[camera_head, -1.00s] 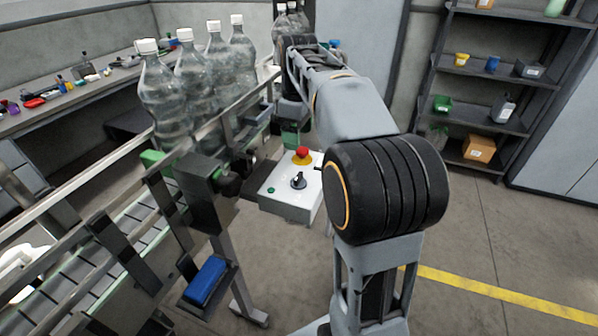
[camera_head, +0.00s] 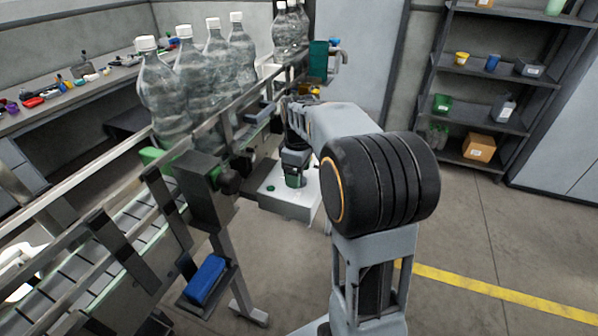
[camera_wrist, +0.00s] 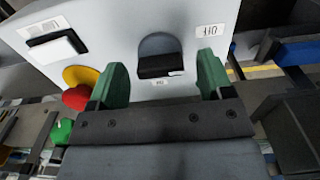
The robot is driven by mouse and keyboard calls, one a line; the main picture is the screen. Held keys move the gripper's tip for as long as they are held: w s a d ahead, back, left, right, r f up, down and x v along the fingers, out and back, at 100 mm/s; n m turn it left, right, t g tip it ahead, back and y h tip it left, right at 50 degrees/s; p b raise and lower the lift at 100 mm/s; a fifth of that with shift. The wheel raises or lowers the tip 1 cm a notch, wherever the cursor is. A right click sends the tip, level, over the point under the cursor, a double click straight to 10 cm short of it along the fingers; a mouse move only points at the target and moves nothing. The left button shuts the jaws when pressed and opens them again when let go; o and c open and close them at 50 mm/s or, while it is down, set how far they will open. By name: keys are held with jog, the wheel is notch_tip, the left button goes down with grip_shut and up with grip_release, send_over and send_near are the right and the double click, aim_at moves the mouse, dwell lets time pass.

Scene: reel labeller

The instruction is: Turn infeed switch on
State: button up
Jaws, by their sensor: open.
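The white control box (camera_head: 284,207) stands beside the conveyor in the head view, with my gripper (camera_head: 294,180) pointing down over its top. In the wrist view, the box's white panel (camera_wrist: 120,20) carries a black switch knob (camera_wrist: 160,66) on a grey disc. The green fingers of my gripper (camera_wrist: 160,78) are open, one on each side of the knob. I cannot tell whether they touch it. A red button on a yellow base (camera_wrist: 78,92) sits just left of the left finger. My gripper hides the knob in the head view.
A label (camera_wrist: 210,30) and a black-and-white part (camera_wrist: 57,45) sit on the panel. The conveyor (camera_head: 130,225) with large clear bottles (camera_head: 185,85) runs along the left of the box. Open floor (camera_head: 480,240) lies to the right; shelves (camera_head: 500,100) stand behind.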

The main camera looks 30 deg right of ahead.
jog(key=c, duration=0.9)
jog(key=shift+c, duration=0.2)
jog(key=shift+m, duration=0.3)
jog(key=m+p, duration=0.1)
jog(key=m, duration=0.2)
jog(key=shift+m, duration=0.4)
jog(key=m, duration=0.4)
jog(key=shift+m, duration=0.3)
jog(key=m+p, duration=0.1)
jog(key=m, duration=0.3)
jog(key=shift+m, duration=2.4)
